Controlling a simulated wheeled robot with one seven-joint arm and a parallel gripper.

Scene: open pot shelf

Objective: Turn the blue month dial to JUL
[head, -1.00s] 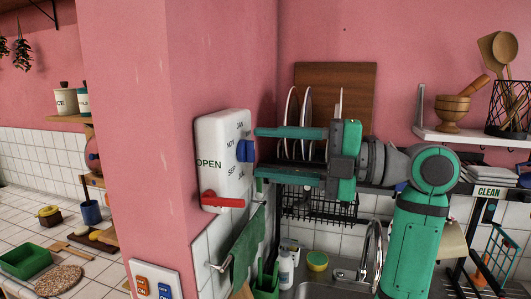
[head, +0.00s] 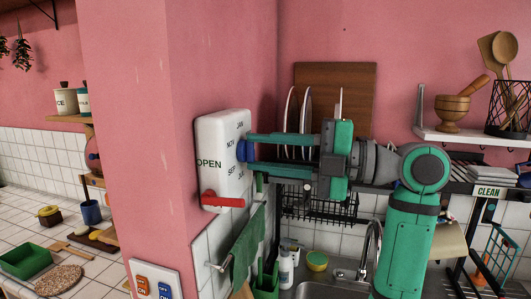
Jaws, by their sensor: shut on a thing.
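The white box (head: 222,135) is fixed to the pink wall and has month labels JAN, NOV, SEP and JUL on its face. The blue month dial (head: 241,151) sticks out from that face towards my gripper. My gripper (head: 250,152) comes in from the right, with its fingers level and reaching to the dial. It is shut on the dial, one finger above and one below. The fingers hide part of the dial and any labels on its right side. I cannot tell which month the dial points at.
A green towel (head: 247,245) hangs below. A dish rack with plates (head: 305,122) stands behind my gripper, above the sink with its tap (head: 372,245). A shelf (head: 470,135) is at the right.

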